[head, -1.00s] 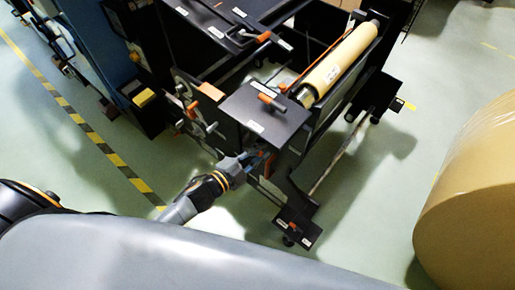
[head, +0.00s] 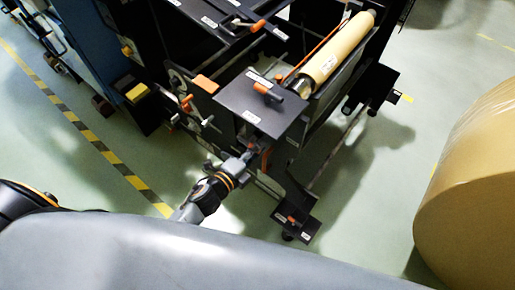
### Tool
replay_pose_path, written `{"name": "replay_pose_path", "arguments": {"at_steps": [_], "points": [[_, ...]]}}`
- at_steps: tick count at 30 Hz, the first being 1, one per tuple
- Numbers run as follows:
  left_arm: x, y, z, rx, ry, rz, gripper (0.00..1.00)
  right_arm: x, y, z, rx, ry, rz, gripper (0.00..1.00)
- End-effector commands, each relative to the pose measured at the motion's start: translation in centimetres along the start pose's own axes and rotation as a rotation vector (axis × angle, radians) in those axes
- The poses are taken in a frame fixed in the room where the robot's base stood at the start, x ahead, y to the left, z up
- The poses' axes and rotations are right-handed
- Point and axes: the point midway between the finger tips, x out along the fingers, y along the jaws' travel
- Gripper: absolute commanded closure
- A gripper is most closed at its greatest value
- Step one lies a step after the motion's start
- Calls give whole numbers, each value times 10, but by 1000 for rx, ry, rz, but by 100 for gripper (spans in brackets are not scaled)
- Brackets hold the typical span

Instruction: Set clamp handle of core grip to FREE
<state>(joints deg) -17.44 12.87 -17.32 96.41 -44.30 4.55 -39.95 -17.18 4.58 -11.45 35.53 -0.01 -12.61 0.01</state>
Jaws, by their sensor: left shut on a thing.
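My left gripper (head: 250,157) reaches from the lower left to the front of the dark machine, just below the black top plate (head: 240,103). It is shut on a small part there, which appears to be the clamp handle; the fingers cover most of it, and its setting and label cannot be read. A bit of orange shows close to the fingertips. The kraft roll (head: 337,52) lies in the machine behind the plate, with a metal core end (head: 302,87) toward me. My right gripper is not in view.
An orange handle (head: 267,91) stands on the black plate. Other orange handles sit on the left panel (head: 187,102) and a low foot plate (head: 291,219). A large brown roll (head: 475,190) stands at right.

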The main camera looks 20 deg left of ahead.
Motion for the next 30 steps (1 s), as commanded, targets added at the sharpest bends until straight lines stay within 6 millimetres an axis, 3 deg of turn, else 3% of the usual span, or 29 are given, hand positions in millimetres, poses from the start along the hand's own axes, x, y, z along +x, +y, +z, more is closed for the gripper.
{"name": "replay_pose_path", "arguments": {"at_steps": [14, 15, 18, 26, 30], "points": [[-1, 2, 0, 15, -3, 5, 100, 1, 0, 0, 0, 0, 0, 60], [-1, 3, 0, 14, -3, 5, 76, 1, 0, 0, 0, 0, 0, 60], [-1, 2, 0, 14, -2, 4, 61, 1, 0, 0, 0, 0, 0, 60], [-1, 1, 0, 12, -2, 2, 61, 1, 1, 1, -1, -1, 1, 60], [-10, 2, 0, 11, -3, 4, 61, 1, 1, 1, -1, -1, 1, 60]]}}
